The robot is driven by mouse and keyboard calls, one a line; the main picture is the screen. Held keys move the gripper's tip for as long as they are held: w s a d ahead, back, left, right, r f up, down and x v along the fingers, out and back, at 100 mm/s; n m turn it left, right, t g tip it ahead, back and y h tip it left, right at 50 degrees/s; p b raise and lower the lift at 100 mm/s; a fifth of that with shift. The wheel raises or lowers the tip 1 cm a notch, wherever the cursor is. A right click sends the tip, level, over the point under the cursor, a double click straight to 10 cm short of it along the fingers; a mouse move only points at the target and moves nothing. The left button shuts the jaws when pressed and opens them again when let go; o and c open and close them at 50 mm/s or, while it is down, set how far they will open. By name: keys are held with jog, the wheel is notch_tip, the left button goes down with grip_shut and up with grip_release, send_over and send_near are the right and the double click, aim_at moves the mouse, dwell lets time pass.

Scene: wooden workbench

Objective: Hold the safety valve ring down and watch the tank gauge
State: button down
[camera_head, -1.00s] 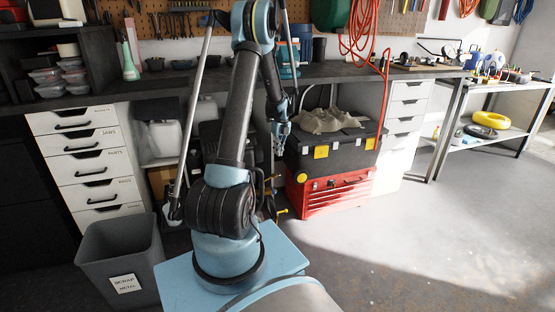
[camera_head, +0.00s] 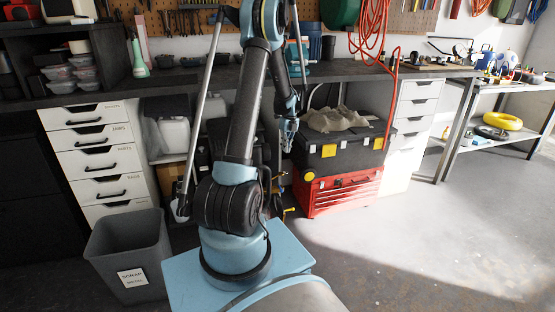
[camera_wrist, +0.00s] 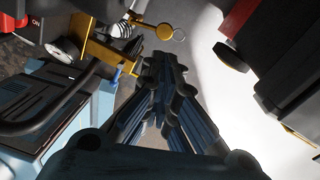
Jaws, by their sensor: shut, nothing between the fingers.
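My gripper (camera_head: 287,146) hangs below the bench front, fingers pointing down, left of the tool boxes. In the wrist view my gripper (camera_wrist: 166,72) has its fingers together with nothing between them. A small brass ring (camera_wrist: 179,35) on a brass stem (camera_wrist: 150,27), likely the safety valve ring, lies just beyond the fingertips, with a visible gap. A round white-faced gauge (camera_wrist: 62,50) shows to the left; its reading is too small to tell. In the head view, yellow-brass fittings (camera_head: 281,211) show beside my arm, which hides most of what is there.
A red switch box (camera_wrist: 18,22) marked ON and a blue machine body (camera_wrist: 104,100) lie left in the wrist view. A red tool box (camera_head: 338,194) under a black one (camera_head: 345,153) stands close right of the gripper. A grey scrap bin (camera_head: 130,255) stands left. Right floor is clear.

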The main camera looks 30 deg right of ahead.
jog(key=shift+a+r+h, duration=0.3)
jog(key=shift+a+h, duration=0.3)
jog(key=shift+a, duration=0.05)
notch_tip(320, 180, down, 14)
jog(key=shift+f, duration=0.1)
dwell(0.7)
dwell(0.4)
